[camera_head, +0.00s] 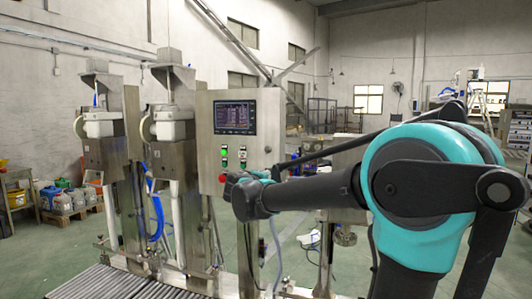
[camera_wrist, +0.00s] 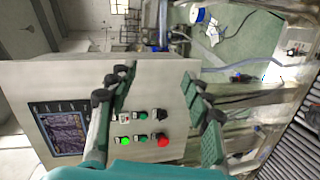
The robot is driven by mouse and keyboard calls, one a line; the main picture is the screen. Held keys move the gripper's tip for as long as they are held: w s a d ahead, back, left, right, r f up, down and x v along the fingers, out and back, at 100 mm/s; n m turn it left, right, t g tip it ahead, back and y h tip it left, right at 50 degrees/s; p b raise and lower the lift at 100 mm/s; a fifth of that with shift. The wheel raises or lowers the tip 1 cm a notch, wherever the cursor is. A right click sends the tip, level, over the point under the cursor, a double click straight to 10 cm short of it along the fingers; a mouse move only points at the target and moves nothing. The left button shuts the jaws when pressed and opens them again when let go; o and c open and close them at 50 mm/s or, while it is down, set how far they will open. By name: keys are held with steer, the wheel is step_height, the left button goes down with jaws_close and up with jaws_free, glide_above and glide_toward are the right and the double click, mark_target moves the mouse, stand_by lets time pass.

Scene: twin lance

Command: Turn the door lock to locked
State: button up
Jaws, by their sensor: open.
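The steel control cabinet (camera_head: 213,125) carries a small dark fitting (camera_head: 268,149) near its right edge, perhaps the door lock; its turn position is too small to tell. In the wrist view, the cabinet panel (camera_wrist: 65,75) appears turned on its side, and the left finger covers part of its upper edge, where this fitting may be hidden. A black knob (camera_wrist: 160,115) sits beside the buttons. My gripper (camera_wrist: 157,82) is open and empty, its two fingers spread in front of the panel. In the head view, my arm's end hides the panel's lower right.
The panel has a screen (camera_head: 235,117), lit green buttons (camera_head: 243,151) and a red button (camera_wrist: 163,140). Filling machines (camera_head: 172,125) and a roller conveyor (camera_head: 125,282) stand left of the cabinet. Hoses hang below the panel. Open floor lies behind.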

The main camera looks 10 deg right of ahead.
steer(key=w+a+r+n+t, duration=0.3)
steer(key=a+r, duration=0.4)
steer(key=r, duration=0.1)
glide_toward(266, 150)
steer(key=x, duration=0.9)
steer(key=shift+d+f, duration=0.1)
jaws_close()
